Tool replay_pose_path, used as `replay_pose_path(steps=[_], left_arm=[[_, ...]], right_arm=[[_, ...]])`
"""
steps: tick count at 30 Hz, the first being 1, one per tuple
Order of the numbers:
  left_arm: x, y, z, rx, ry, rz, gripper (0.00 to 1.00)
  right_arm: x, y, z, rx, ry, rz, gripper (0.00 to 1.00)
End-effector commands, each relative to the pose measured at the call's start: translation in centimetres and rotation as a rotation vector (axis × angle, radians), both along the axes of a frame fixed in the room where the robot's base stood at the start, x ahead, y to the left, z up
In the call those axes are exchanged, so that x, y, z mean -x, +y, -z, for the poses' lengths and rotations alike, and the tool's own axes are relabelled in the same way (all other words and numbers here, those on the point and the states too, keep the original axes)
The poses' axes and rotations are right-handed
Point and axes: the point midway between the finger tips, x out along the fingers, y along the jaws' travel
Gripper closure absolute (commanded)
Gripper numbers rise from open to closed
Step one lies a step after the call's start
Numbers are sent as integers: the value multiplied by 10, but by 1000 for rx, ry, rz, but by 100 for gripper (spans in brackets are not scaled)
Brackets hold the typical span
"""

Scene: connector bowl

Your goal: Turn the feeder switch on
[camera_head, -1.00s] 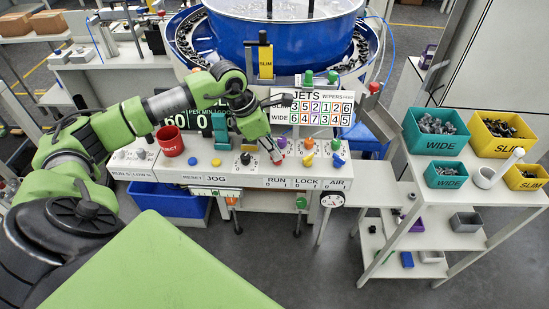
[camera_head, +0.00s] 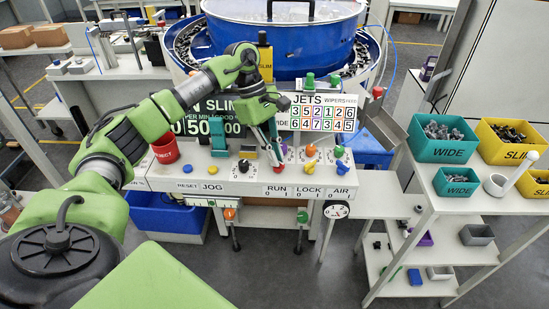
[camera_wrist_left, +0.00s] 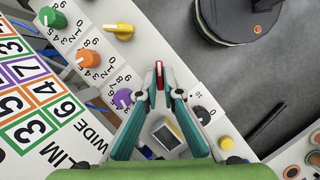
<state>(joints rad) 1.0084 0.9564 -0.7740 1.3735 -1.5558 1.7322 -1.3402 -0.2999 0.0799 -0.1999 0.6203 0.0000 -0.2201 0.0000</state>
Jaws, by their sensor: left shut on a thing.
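My left gripper (camera_head: 277,158) reaches down to the control panel (camera_head: 225,174), above the RUN label (camera_head: 277,191). In the left wrist view its teal fingers (camera_wrist_left: 159,72) come together with a narrow red piece (camera_wrist_left: 159,69) between the tips. The red piece looks like a switch handle; the fingers hide most of it. No label reading "feeder" is legible, and I cannot tell which position the switch is in. The right gripper is not in view.
Purple (camera_wrist_left: 122,98), orange (camera_wrist_left: 88,58) and yellow (camera_wrist_left: 118,30) knobs stand close beside the fingers. A black dial (camera_head: 243,167) and a red cup (camera_head: 166,150) are to the left. Bins, including a teal WIDE bin (camera_head: 442,152), stand on the right.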

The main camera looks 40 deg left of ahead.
Motion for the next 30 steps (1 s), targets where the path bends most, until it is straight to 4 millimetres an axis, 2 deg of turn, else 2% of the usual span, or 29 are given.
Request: replay_pose_path(steps=[10,26,27,28,30], left_arm=[[-2,0,0,-2,-3,135,100],[-2,1,-1,-2,-4,158,100],[-2,1,-1,-2,-4,158,88],[-2,1,-1,-2,-4,158,80],[-2,1,-1,-3,-3,158,76]], right_arm=[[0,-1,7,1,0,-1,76],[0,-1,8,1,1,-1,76],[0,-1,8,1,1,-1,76],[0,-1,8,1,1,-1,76],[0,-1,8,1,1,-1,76]])
